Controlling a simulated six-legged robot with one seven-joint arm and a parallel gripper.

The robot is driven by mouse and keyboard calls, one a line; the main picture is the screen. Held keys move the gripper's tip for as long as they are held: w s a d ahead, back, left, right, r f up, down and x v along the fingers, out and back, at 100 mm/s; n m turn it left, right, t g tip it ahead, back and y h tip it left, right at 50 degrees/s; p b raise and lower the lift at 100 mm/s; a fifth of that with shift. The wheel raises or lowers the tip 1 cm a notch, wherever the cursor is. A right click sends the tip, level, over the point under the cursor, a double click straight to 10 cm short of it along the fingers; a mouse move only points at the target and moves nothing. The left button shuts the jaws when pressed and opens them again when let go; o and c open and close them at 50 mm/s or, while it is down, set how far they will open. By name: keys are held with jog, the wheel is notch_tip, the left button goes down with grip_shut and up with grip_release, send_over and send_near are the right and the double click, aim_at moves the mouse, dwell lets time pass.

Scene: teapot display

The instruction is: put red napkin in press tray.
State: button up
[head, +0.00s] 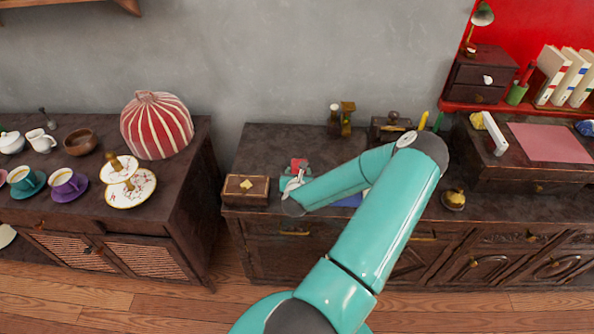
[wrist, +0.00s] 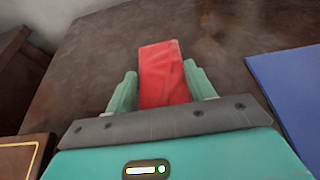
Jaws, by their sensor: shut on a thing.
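The red napkin (wrist: 162,72) is a folded red block held between the two green fingers of my gripper (wrist: 164,88) in the wrist view. In the head view, red shows at the napkin (head: 300,163) by my gripper (head: 296,176), over the left part of the middle cabinet's top. Whether the napkin touches the cabinet top is unclear. A dark wooden device with a knob (head: 391,121) stands at the back of that cabinet, partly behind my arm. I cannot tell for certain that it is the press tray.
A wooden box (head: 245,190) stands left of my gripper. A flat blue thing (wrist: 292,88) lies to the right, mostly hidden by my arm in the head view. A dark bottle (head: 334,122) and a brass piece (head: 347,118) stand behind. The cabinet top (head: 262,150) is bare at back left.

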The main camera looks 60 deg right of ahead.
jog(key=shift+f, duration=0.1)
jog(key=o, duration=0.6)
jog(key=shift+f, duration=0.1)
jog(key=o, duration=0.4)
